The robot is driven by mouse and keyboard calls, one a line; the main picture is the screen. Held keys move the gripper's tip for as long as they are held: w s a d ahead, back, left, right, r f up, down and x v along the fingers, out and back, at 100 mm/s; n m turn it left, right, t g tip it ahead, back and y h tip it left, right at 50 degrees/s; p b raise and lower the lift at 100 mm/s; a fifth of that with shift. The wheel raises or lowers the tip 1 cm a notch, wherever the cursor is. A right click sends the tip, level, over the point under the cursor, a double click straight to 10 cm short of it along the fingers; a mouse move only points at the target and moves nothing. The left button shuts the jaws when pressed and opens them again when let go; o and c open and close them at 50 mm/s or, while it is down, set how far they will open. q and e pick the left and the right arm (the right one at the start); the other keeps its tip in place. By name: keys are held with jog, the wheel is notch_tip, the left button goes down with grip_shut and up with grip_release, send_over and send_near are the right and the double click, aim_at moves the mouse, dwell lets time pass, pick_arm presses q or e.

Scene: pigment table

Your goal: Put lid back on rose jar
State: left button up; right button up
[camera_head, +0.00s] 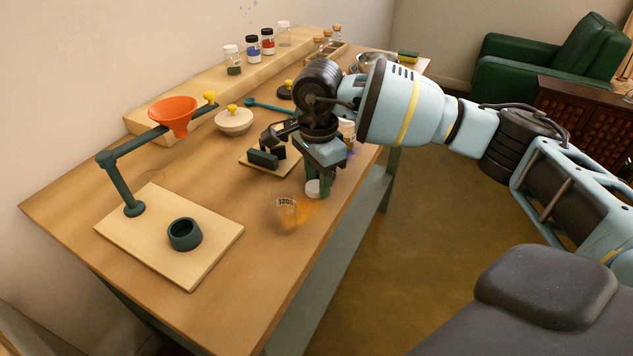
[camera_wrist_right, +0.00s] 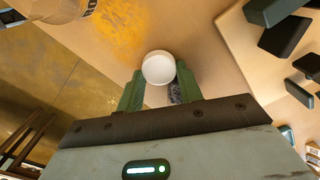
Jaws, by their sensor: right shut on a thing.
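My right gripper (camera_head: 319,184) points down over the front part of the table. It is shut on a small white round lid (camera_head: 312,188). In the right wrist view the lid (camera_wrist_right: 158,68) sits between the two green fingertips (camera_wrist_right: 160,84). Part of a clear jar (camera_wrist_right: 62,10) is cut off at the top left of the wrist view, apart from the lid. My left gripper is not in view.
Orange powder (camera_head: 302,214) is spilled beside the jar. A wooden board (camera_head: 212,232) with a dark ring cup (camera_head: 185,234) and an orange funnel (camera_head: 173,112) on a stand is at left. Dark blocks (camera_head: 263,158) sit behind the gripper. The front table edge is close.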

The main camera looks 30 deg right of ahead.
aim_at(317, 185)
jog(key=shift+r, duration=0.1)
jog(key=shift+r, duration=0.6)
notch_tip(317, 185, up, 2)
jog(key=shift+r, duration=0.1)
jog(key=s+a+r, duration=0.1)
jog(key=s+a, duration=0.3)
jog(key=s, duration=1.1)
jog(key=shift+s+r+b, duration=0.2)
jog(key=shift+s+b, duration=0.05)
jog(key=shift+b, duration=0.2)
